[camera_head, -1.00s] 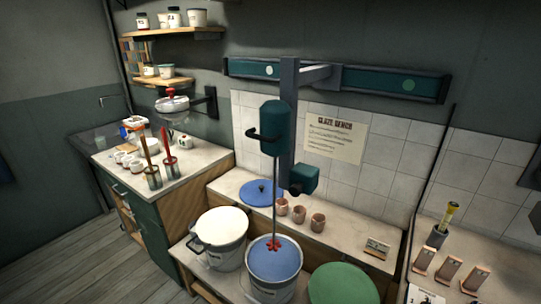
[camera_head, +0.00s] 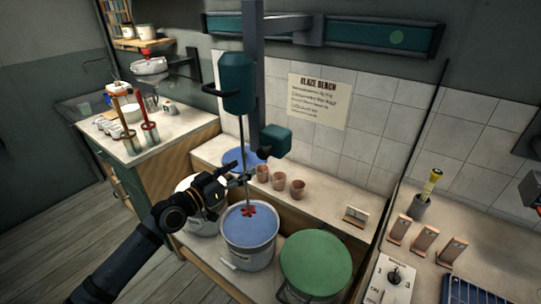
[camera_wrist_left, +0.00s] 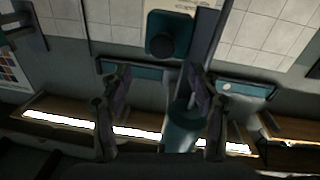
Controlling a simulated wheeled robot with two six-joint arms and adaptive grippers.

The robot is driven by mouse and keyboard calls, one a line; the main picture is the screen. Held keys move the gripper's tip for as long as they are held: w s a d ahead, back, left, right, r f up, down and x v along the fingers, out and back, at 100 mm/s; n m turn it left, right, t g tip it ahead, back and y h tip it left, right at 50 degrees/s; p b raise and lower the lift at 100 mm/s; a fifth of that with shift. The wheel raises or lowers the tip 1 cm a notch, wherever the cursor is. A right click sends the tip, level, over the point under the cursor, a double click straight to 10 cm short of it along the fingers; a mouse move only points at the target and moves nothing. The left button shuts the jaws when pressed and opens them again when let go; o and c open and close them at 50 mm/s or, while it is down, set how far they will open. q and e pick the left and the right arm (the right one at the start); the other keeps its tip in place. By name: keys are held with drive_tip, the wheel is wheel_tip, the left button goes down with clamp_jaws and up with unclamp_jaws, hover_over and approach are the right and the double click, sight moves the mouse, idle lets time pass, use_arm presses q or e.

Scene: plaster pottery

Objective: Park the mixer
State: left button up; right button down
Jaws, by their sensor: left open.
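The mixer (camera_head: 236,84) is a dark teal body with a side handle, hanging from a grey column on a wall rail. Its thin shaft reaches down to a red impeller (camera_head: 249,210) at the blue surface in a grey bucket (camera_head: 250,258). My left gripper (camera_head: 240,173) is open beside the shaft, above the bucket's back left rim. I cannot tell whether it touches the shaft. In the left wrist view, the open fingers (camera_wrist_left: 160,75) point toward the tiled wall, and a teal body, probably the mixer (camera_wrist_left: 182,135), shows low between them.
The wall rail (camera_head: 370,36) runs above the tiles. A white bucket (camera_head: 198,226) stands behind my left arm, and a green-topped bucket (camera_head: 316,262) to the right. Several small cups (camera_head: 279,181) stand on the ledge. A knobbed control box (camera_head: 394,277) is at front right.

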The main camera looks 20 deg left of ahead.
sight(260, 155)
use_arm(q)
drive_tip(key=p+x, duration=0.2)
drive_tip(key=x, duration=0.7)
drive_tip(key=shift+w+a, duration=0.1)
drive_tip(key=shift+w, duration=0.2)
drive_tip(key=shift+w+d+f, duration=0.1)
drive_tip(key=shift+w+d, duration=0.1)
drive_tip(key=shift+w, duration=0.1)
use_arm(e)
drive_tip(key=shift+s+a+r, duration=0.15)
drive_tip(key=shift+a+r, duration=0.05)
drive_tip(key=shift+r, duration=0.3)
drive_tip(key=shift+s+a+r, duration=0.1)
drive_tip(key=shift+a+r, duration=0.05)
drive_tip(key=shift+r, duration=0.35)
use_arm(q)
drive_tip(key=c, duration=1.1)
clamp_jaws()
use_arm(e)
drive_tip(key=shift+a, duration=0.2)
